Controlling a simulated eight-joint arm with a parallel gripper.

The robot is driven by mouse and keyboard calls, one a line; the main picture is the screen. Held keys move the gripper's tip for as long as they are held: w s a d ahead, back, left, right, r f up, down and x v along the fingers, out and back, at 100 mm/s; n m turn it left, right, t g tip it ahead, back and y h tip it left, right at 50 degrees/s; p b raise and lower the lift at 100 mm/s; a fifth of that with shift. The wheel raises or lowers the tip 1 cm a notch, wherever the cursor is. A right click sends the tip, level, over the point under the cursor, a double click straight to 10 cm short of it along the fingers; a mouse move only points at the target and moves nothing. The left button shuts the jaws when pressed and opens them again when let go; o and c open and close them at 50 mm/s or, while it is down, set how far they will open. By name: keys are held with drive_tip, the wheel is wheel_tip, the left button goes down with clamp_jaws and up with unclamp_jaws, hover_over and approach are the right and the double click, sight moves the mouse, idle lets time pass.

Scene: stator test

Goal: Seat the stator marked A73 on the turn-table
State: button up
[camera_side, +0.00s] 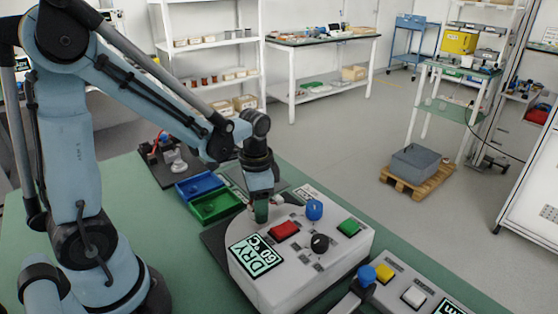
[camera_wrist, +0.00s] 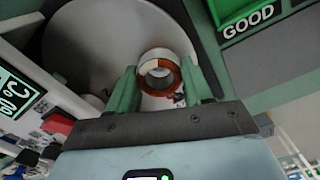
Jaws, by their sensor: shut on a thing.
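My gripper (camera_wrist: 160,82) is shut on a stator (camera_wrist: 157,55), a short ring with a pale outer wall and copper-brown windings, between its two green fingers in the wrist view. No mark can be read on it. A round grey metal disc, which looks like the turn-table (camera_wrist: 85,45), lies behind the stator in that view. I cannot tell whether the stator touches it.
The wrist view shows a "GOOD" label (camera_wrist: 249,20). The green bench (camera_side: 210,285) is clear at front left.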

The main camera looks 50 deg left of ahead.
drive_tip(key=shift+f, duration=0.35)
idle(0.3)
drive_tip(key=o, duration=1.2)
drive_tip(key=shift+r, duration=6.05)
drive_tip(key=shift+s, duration=0.1)
drive_tip(key=s+d+n+t, duration=0.1)
drive_tip(key=t, duration=0.1)
drive_tip(key=d+f+n+t, duration=0.1)
drive_tip(key=n+t, duration=0.1)
drive_tip(key=s+d+n+t, duration=0.1)
drive_tip(key=d+t, duration=0.1)
drive_tip(key=t, duration=0.1)
drive_tip(key=shift+s+f+n, duration=0.15)
drive_tip(key=shift+s+n, duration=0.15)
